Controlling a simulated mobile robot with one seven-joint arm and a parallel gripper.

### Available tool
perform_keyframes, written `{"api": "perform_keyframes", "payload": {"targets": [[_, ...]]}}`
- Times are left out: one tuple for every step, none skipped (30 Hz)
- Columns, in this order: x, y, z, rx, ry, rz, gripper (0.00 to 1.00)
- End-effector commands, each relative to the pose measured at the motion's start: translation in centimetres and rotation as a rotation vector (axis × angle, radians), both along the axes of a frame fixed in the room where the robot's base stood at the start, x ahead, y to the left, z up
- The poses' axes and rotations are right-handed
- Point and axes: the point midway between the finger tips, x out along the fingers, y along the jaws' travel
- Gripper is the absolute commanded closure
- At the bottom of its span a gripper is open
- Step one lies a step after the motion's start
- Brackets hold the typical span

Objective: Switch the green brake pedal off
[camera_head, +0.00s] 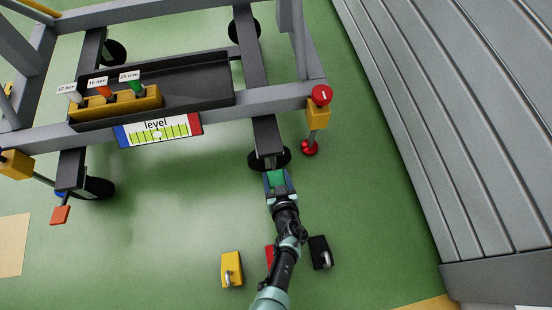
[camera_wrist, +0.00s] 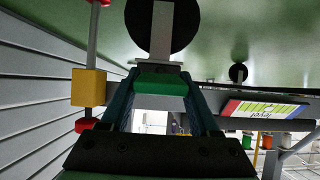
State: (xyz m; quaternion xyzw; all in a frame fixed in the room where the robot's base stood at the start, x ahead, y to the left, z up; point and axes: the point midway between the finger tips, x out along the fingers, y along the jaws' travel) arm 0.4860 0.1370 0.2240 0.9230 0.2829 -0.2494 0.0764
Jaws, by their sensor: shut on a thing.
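The green brake pedal (camera_head: 277,179) sticks out from the caster wheel (camera_head: 269,159) at the near right corner of the grey stand. My gripper (camera_head: 278,180) is at this pedal, with its fingers on either side of it. In the wrist view, the green pedal (camera_wrist: 161,83) lies between the two fingertips (camera_wrist: 160,78), just below the dark wheel (camera_wrist: 162,25). My gripper is shut on it. Whether the pedal is tilted up or down cannot be told. Part of it is hidden by the fingers.
A yellow jack (camera_head: 317,115) with red knob and foot stands right of the wheel. An orange pedal (camera_head: 60,215) is at the left caster. Yellow (camera_head: 232,269), red (camera_head: 269,257) and black (camera_head: 320,252) blocks lie on the floor by my arm. A grey ribbed wall is right.

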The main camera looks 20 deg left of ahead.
Motion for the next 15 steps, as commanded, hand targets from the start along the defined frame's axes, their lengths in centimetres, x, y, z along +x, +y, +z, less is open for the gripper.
{"api": "perform_keyframes", "payload": {"targets": [[-0.16, -0.13, -0.11, -0.001, 0.003, -0.002, 1.00], [-0.16, -0.13, -0.11, -0.001, 0.003, -0.002, 1.00], [-0.16, -0.13, -0.11, -0.001, 0.003, -0.003, 0.36], [-0.15, -0.13, -0.10, -0.001, 0.003, -0.003, 0.30], [-0.15, -0.13, -0.10, -0.001, 0.003, -0.003, 0.25], [-0.13, -0.11, -0.08, -0.001, 0.003, -0.003, 0.18], [-0.11, -0.11, -0.07, 0.000, 0.002, -0.002, 0.12], [-0.10, -0.10, -0.06, -0.001, 0.002, -0.001, 0.07], [-0.09, -0.08, -0.05, -0.001, 0.002, -0.001, 0.07], [-0.07, -0.07, -0.03, 0.000, 0.001, -0.001, 0.07], [-0.06, -0.07, -0.03, 0.000, 0.001, -0.001, 0.07], [-0.04, -0.06, -0.02, 0.000, 0.001, -0.001, 0.07], [-0.03, -0.05, -0.01, 0.000, 0.001, -0.001, 0.07], [-0.03, -0.04, -0.01, 0.000, 0.000, -0.001, 0.07], [-0.02, -0.04, 0.01, 0.000, 0.000, -0.001, 0.07]]}}
